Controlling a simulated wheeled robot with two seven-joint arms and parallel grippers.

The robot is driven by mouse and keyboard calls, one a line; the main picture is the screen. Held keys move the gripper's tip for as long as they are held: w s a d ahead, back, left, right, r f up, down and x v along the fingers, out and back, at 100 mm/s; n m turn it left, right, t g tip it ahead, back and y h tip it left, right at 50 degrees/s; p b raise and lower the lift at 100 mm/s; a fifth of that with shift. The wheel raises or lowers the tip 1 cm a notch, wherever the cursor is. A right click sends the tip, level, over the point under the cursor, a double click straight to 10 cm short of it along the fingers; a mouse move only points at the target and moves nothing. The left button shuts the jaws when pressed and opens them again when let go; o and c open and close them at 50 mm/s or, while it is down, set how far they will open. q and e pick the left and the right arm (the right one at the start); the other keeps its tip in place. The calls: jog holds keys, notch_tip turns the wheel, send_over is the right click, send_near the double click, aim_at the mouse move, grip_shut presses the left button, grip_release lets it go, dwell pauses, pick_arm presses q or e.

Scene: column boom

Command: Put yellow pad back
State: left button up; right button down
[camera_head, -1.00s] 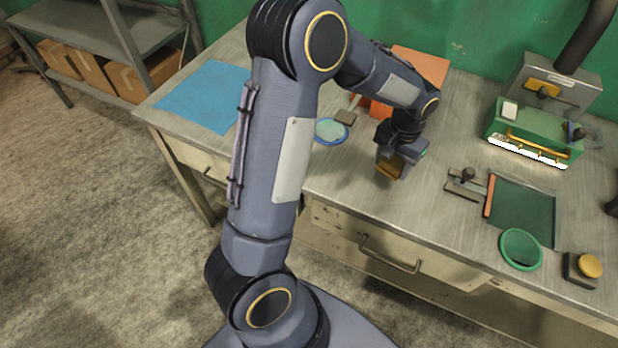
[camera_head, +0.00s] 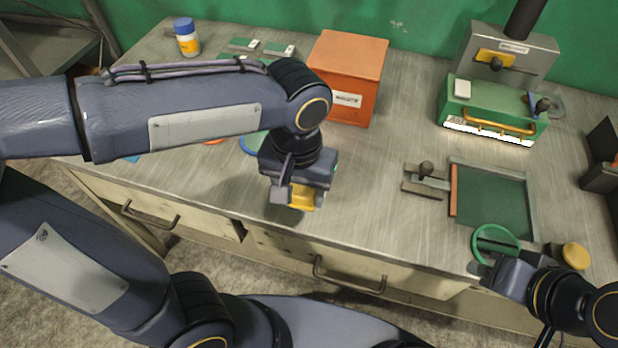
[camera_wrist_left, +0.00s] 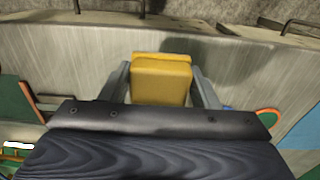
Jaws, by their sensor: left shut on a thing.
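The yellow pad (camera_head: 304,198) is a small block in my left gripper (camera_head: 291,195), held over the front part of the workbench. The left wrist view shows the yellow pad (camera_wrist_left: 161,82) between the two fingers of the left gripper (camera_wrist_left: 162,78), with the bench's front edge beyond. Its underside is hidden there. My right gripper (camera_head: 494,262) is at the lower right, over or beside the green ring (camera_head: 513,240); whether it touches the ring is unclear. Its fingertips are small and dark, so its opening cannot be made out.
The workbench (camera_head: 375,190) has bare metal in its middle. An orange box (camera_head: 347,75) stands behind the left gripper. A green machine (camera_head: 492,110) with a gold handle is at the back right. A framed dark green plate (camera_head: 492,198), a clamp (camera_head: 426,178) and a yellow knob (camera_head: 575,256) lie forward.

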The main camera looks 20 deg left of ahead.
pick_arm(q)
jog(key=w+f, duration=0.2)
jog(key=w, duration=0.1)
jog(key=w+f, duration=0.2)
jog(key=w, duration=0.1)
jog(key=w+a+f, duration=0.1)
jog(key=w+f, duration=0.1)
jog(key=f, duration=0.1)
jog(key=shift+w, duration=0.4)
jog(key=shift+w+f, duration=0.15)
jog(key=shift+f, duration=0.85)
jog(key=shift+w+f, duration=0.15)
jog(key=shift+f, duration=0.8)
jog(key=shift+f, duration=0.15)
jog(key=o, duration=0.9)
